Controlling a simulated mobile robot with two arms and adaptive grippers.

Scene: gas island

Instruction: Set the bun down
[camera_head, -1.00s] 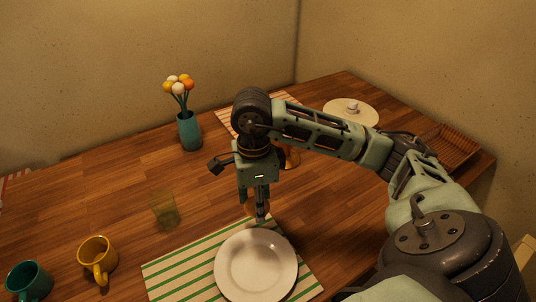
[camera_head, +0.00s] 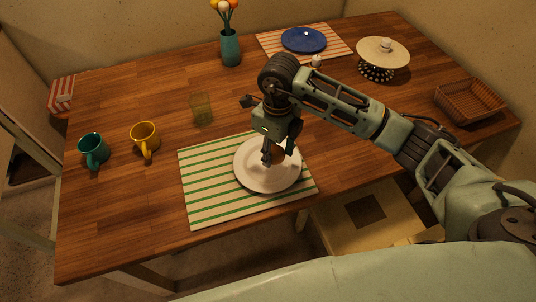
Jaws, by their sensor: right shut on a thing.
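My right gripper (camera_head: 273,155) is over the white plate (camera_head: 262,181), pointing down. It is shut on the bun (camera_head: 279,156), a small brown round shape mostly hidden by the fingers. The bun is over the upper part of the plate; I cannot tell whether it touches it. The plate lies on a green-and-white striped placemat (camera_head: 207,190) near the table's front edge. My left gripper is not in view.
Left of the placemat are a glass (camera_head: 202,109), a yellow mug (camera_head: 146,137) and a teal mug (camera_head: 94,150). Behind stand a flower vase (camera_head: 230,48) and a blue plate (camera_head: 304,40). A covered cake stand (camera_head: 382,52) and a wicker basket (camera_head: 469,103) are at right.

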